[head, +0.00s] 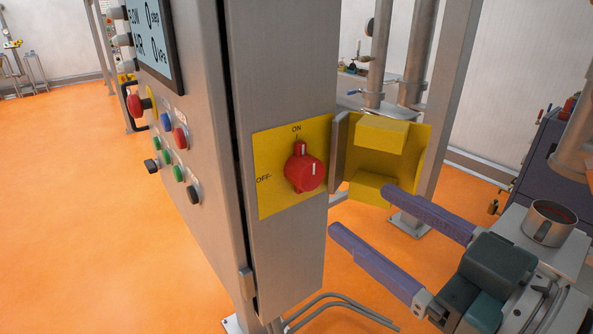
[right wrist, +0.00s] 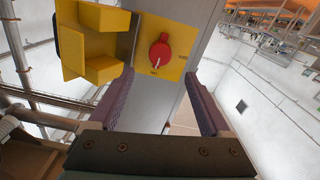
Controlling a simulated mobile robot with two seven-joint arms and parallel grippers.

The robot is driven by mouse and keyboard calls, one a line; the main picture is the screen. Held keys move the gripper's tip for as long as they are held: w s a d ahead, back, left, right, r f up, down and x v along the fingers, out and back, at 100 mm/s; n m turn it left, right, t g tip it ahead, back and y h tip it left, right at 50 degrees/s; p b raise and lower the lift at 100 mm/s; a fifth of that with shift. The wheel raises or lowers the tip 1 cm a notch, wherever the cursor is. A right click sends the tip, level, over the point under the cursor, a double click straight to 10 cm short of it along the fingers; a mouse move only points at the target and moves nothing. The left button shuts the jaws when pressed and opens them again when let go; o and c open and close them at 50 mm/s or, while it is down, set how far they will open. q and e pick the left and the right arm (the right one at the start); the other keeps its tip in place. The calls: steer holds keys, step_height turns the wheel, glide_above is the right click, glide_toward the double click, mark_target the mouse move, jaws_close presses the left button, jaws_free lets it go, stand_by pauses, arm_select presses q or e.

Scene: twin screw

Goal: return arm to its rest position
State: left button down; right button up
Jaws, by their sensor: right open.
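My right gripper (head: 368,229) is open and empty in the lower right of the head view, its two purple fingers pointing left toward the cabinet. In the right wrist view its fingers (right wrist: 160,100) stand wide apart with nothing between them. A red rotary switch (head: 305,170) on a yellow plate (head: 266,203) is ahead of the fingers, and the gripper is apart from it. The switch's raised handle points up at the ON mark. The switch also shows in the right wrist view (right wrist: 160,54). My left gripper is not in view.
The grey control cabinet (head: 285,70) has a side panel with several buttons and a display (head: 154,45). A yellow hinged cover (head: 383,130) stands open right of the switch, near the fingers. Pipes (head: 415,50) rise behind it. Orange floor (head: 60,220) is clear at left.

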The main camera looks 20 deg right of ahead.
steer(key=s+d+f+m+g+h, duration=0.1)
steer(key=s+f+m+g+h, duration=0.2)
steer(key=s+g, duration=0.45)
steer(key=s+d+f+m+g+h, duration=0.1)
steer(key=s+f+g+h, duration=0.2)
steer(key=s+f+g, duration=0.45)
step_height(320, 180, up, 20)
steer(key=s+t+p, duration=0.1)
steer(key=s+p, duration=0.1)
steer(key=p, duration=1.5)
steer(key=shift+f+t, duration=0.2)
steer(key=shift+t, duration=0.1)
